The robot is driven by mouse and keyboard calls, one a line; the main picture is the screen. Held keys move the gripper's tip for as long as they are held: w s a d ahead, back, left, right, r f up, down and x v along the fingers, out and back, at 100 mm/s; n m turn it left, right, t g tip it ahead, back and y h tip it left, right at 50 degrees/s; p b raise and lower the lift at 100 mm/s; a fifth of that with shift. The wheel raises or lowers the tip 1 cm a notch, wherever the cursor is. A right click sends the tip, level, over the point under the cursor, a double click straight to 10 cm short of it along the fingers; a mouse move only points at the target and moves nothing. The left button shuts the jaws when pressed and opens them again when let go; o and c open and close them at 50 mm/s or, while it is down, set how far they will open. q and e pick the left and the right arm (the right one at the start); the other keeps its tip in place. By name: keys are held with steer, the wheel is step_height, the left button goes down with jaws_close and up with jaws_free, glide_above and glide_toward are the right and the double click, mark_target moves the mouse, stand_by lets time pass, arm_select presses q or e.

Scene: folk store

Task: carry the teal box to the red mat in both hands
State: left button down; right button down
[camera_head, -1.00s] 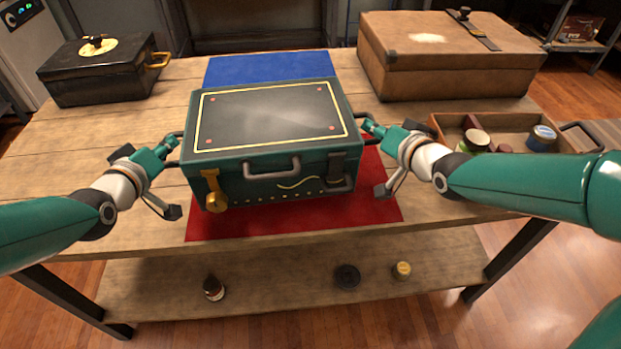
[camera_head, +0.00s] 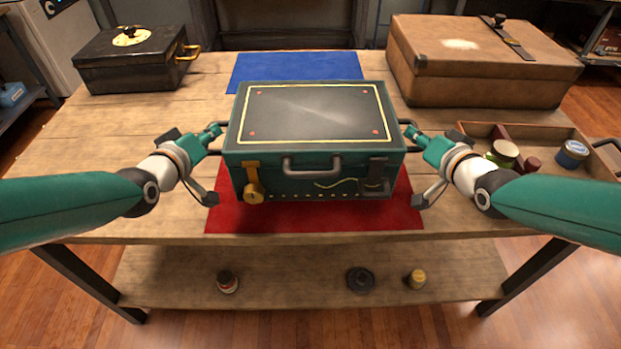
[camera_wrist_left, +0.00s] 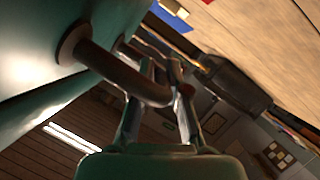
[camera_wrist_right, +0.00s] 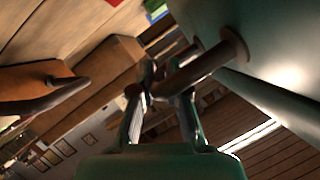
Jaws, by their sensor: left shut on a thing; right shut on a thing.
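The teal box (camera_head: 310,135) has a dark lid with a yellow border line and a front handle. It is over the red mat (camera_head: 235,218), which shows in front of it and at its sides; I cannot tell whether the box touches the mat. My left gripper (camera_head: 218,133) is shut on the box's left side handle, which also shows in the left wrist view (camera_wrist_left: 120,72). My right gripper (camera_head: 412,135) is shut on the right side handle, seen too in the right wrist view (camera_wrist_right: 190,75). The box looks level.
A blue mat (camera_head: 297,68) lies behind the box. A black case (camera_head: 135,62) stands at the back left and a brown suitcase (camera_head: 480,72) at the back right. A wooden tray (camera_head: 560,132) with jars is at the right. Bare table lies to the left. Small items sit on the lower shelf (camera_head: 310,280).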

arm_select(q)
steer(key=shift+d+f, duration=0.1)
arm_select(e)
steer(key=shift+a, duration=0.1)
